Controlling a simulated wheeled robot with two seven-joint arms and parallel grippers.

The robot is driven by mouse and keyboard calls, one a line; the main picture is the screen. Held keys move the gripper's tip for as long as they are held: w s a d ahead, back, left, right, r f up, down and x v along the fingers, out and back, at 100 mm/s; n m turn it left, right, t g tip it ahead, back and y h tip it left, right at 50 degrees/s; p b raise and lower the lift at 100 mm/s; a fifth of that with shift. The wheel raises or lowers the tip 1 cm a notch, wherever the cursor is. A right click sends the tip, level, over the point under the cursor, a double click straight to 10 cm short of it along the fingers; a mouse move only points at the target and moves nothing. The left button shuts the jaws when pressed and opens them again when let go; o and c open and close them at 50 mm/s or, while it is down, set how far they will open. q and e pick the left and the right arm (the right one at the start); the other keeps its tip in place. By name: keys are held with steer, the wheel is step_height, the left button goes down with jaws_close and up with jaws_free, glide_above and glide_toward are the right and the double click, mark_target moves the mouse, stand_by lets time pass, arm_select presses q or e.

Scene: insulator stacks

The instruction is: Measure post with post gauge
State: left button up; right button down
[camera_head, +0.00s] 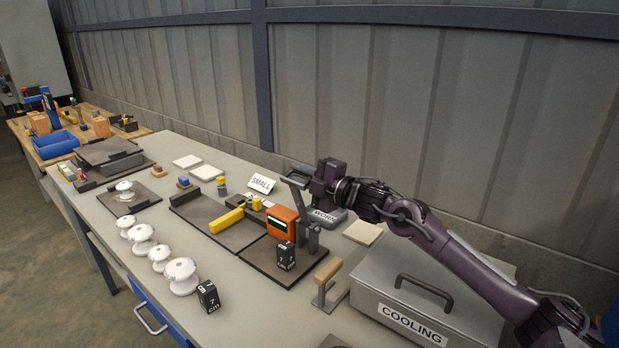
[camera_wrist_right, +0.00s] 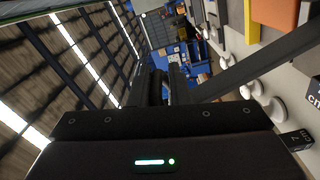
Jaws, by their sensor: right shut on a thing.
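The post gauge has an orange box with a dark display (camera_head: 282,222), beside a grey upright stand (camera_head: 308,236) on a dark base plate (camera_head: 262,262). A grey lever arm (camera_head: 297,183) rises from the stand; a grey bar also crosses the right wrist view (camera_wrist_right: 262,64). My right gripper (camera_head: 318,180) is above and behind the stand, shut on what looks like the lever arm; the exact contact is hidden. A black block marked 7 cm (camera_head: 286,256) stands upright in front of the orange box. I cannot make out a separate post. My left gripper is out of view.
White insulators (camera_head: 182,275) line the table's front edge, beside another black 7 cm block (camera_head: 209,297). A yellow bar (camera_head: 226,221) lies on a dark plate. A grey COOLING box (camera_head: 430,290) and a wooden-handled stand (camera_head: 327,275) are at the right.

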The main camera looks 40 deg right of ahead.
steer(key=shift+s+a+r+n+b, duration=0.15)
steer(key=shift+a+n, duration=0.1)
steer(key=shift+a, duration=0.15)
steer(key=shift+s+a+r+n+b, duration=0.15)
steer(key=shift+a+n, duration=0.1)
steer(key=shift+a, duration=0.15)
steer(key=shift+w, duration=0.1)
steer(key=c, duration=1.7)
jaws_free()
steer(key=shift+o, duration=1.1)
steer(key=shift+a+f, duration=0.1)
steer(key=shift+a, duration=0.1)
steer(key=shift+d+f, duration=0.1)
steer(key=shift+f, duration=0.1)
steer(key=shift+s+d+f+b, duration=0.1)
steer(key=shift+s+d+b, duration=0.05)
steer(key=shift+s, duration=0.2)
steer(key=shift+s+d+f+b, duration=0.1)
steer(key=shift+s+b, duration=0.05)
steer(key=shift+s, duration=0.2)
steer(key=shift+r+b+v, duration=0.1)
steer(key=shift+b+v, duration=0.2)
steer(key=shift+v, duration=1.3)
steer(key=shift+r+b+v, duration=0.15)
steer(key=shift+b+v, duration=0.15)
steer(key=shift+v, duration=1.35)
